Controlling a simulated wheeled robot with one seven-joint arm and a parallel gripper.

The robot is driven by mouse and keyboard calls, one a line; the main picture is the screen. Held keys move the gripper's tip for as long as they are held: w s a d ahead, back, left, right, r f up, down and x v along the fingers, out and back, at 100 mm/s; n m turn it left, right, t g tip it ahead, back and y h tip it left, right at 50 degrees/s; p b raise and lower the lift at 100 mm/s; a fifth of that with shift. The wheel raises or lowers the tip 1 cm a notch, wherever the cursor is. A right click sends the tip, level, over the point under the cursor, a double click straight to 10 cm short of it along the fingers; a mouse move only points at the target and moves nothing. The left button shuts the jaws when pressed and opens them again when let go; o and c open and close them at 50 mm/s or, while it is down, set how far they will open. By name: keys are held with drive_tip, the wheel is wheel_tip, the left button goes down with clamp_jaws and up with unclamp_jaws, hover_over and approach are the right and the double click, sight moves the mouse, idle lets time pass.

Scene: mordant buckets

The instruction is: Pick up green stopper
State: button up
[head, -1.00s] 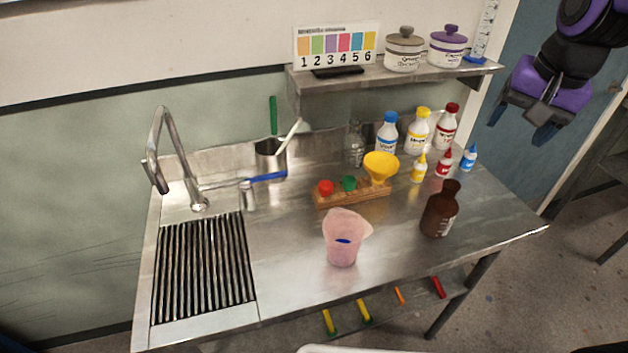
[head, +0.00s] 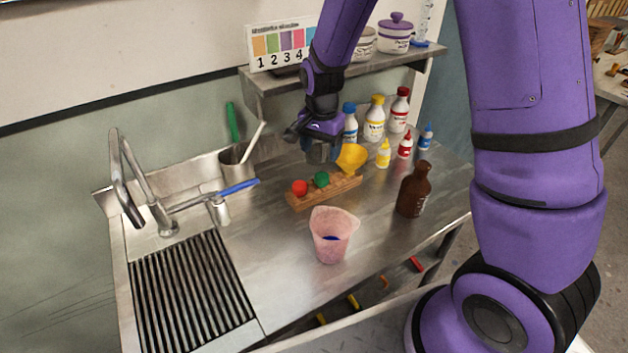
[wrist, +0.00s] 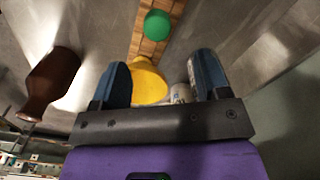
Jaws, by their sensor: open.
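The green stopper (head: 321,179) sits in the wooden block (head: 327,192) on the metal bench, between the red stopper (head: 299,188) and the yellow funnel (head: 351,158). In the wrist view the green stopper (wrist: 157,25) is near the top, beyond the fingertips. My gripper (head: 316,150) hangs above the bench behind the block, near the funnel. In the wrist view my gripper (wrist: 160,75) shows its two blue fingers apart with nothing held. The yellow funnel (wrist: 148,82) shows between and below the fingers.
A brown bottle (head: 413,190) and a pink jug (head: 331,235) stand in front of the block. Several capped bottles (head: 375,120) stand behind at right. The shelf (head: 345,72) is close above and behind my gripper. A sink faucet (head: 140,185) is at left.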

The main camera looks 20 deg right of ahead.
sight(322, 175)
wheel_tip(322, 175, down, 9)
drive_tip(key=shift+s+d+f, duration=0.15)
idle(0.4)
drive_tip(key=c, duration=1)
